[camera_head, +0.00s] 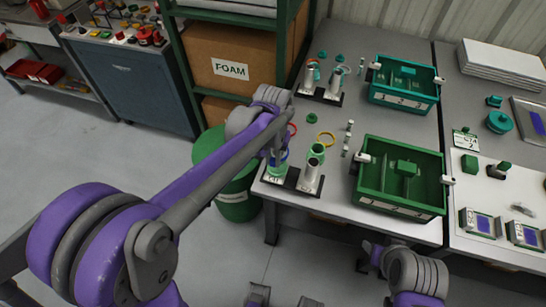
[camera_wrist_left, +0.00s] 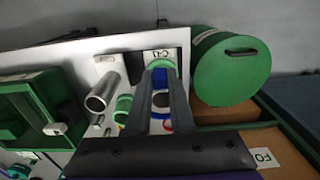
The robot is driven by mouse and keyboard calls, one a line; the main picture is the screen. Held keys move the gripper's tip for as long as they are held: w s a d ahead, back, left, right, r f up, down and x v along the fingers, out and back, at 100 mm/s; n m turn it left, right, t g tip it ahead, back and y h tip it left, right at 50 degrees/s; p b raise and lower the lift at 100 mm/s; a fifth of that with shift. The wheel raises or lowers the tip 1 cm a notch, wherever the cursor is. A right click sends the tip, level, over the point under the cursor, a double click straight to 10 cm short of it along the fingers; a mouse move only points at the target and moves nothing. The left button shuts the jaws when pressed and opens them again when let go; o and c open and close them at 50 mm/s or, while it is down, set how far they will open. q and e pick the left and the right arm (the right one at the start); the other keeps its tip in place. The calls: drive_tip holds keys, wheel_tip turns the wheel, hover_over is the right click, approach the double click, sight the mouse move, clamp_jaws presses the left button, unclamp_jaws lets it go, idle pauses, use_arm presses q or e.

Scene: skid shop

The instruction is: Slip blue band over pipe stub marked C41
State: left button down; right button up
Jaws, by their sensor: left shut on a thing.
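My left gripper (camera_wrist_left: 161,76) is shut on a blue band (camera_wrist_left: 160,75), seen between its fingertips in the wrist view. In the head view, the gripper (camera_head: 279,153) is above the back of the stub with the C41 label (camera_head: 272,179). That label also shows in the wrist view (camera_wrist_left: 158,53), just beyond the fingertips, with a green collar (camera_wrist_left: 160,63) beside it. Whether the band is around the stub or only over it, I cannot tell. A bare silver pipe stub (camera_head: 311,176) stands to the right. My right arm's end (camera_head: 374,254) is low at the right; its fingers are unclear.
A green bin (camera_head: 372,196) and a teal bin (camera_head: 403,107) stand to the right. Another stub rack (camera_head: 320,94) is at the back. A green drum (camera_head: 236,206) stands left of the table.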

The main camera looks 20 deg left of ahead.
use_arm(q)
drive_tip(key=shift+f, duration=0.25)
idle(0.3)
drive_tip(key=shift+f+b, duration=0.35)
drive_tip(key=shift+f, duration=0.25)
drive_tip(key=shift+f+b, duration=0.25)
drive_tip(key=shift+b, duration=0.1)
drive_tip(key=shift+f+b, duration=0.7)
drive_tip(key=shift+f, duration=0.35)
idle(2.9)
drive_tip(key=shift+f, duration=0.35)
drive_tip(key=shift+f+b, duration=0.2)
drive_tip(key=shift+b, duration=0.2)
drive_tip(key=shift+f, duration=0.3)
drive_tip(key=shift+f+b, duration=0.15)
drive_tip(key=shift+b, duration=0.2)
